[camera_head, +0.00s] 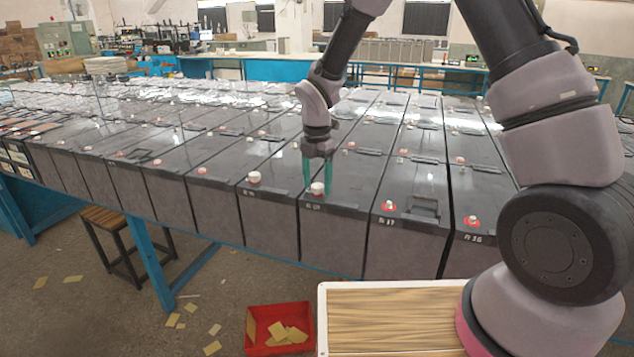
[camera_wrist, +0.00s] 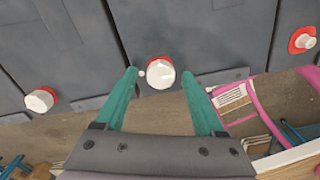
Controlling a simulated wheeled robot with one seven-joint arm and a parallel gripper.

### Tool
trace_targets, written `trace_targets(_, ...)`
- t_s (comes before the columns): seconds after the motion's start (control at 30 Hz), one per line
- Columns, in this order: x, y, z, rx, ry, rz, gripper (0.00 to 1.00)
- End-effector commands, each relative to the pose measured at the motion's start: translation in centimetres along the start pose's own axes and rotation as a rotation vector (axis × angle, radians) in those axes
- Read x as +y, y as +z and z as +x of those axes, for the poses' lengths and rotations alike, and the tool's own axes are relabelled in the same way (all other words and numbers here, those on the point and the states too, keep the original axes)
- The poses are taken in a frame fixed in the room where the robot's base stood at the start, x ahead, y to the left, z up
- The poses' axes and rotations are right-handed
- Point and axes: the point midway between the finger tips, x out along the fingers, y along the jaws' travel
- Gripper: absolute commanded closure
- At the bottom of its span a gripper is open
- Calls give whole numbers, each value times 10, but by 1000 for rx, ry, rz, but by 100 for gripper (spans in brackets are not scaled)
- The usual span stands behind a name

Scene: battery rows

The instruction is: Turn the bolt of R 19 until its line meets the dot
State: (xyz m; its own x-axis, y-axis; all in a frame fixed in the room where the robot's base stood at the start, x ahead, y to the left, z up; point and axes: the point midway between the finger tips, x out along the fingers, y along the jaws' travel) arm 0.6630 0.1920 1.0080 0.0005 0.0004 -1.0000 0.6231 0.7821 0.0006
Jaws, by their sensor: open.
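My gripper (camera_head: 317,190) is open, its green fingers pointing down around a white bolt (camera_head: 318,187) on a dark battery's front edge. In the wrist view, this white bolt (camera_wrist: 159,73) on its red ring lies between the two fingertips (camera_wrist: 158,80). A small pale dot (camera_wrist: 142,73) shows just left of it. A line on the bolt cannot be made out. Another large white bolt (camera_head: 254,177) stands on the battery to the left; it also shows in the wrist view (camera_wrist: 40,100). The label below each of these bolts is too small to read surely, so I cannot tell which is R 19.
More batteries with red-ringed bolts (camera_head: 389,206) stand to the right, and long rows fill the table behind. A red bin (camera_head: 280,318) with yellowish pieces and a white-rimmed wooden surface (camera_head: 322,300) lie in front, lower down. A stool (camera_head: 110,215) stands at left.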

Motion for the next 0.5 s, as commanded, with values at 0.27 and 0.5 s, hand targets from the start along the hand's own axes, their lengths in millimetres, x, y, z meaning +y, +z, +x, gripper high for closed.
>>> trace_targets(0.27, 0, 0, 2, 0, 1, 0, 29)
trace_targets(0.5, 0, 0, 1, 0, 1, 0, 100)
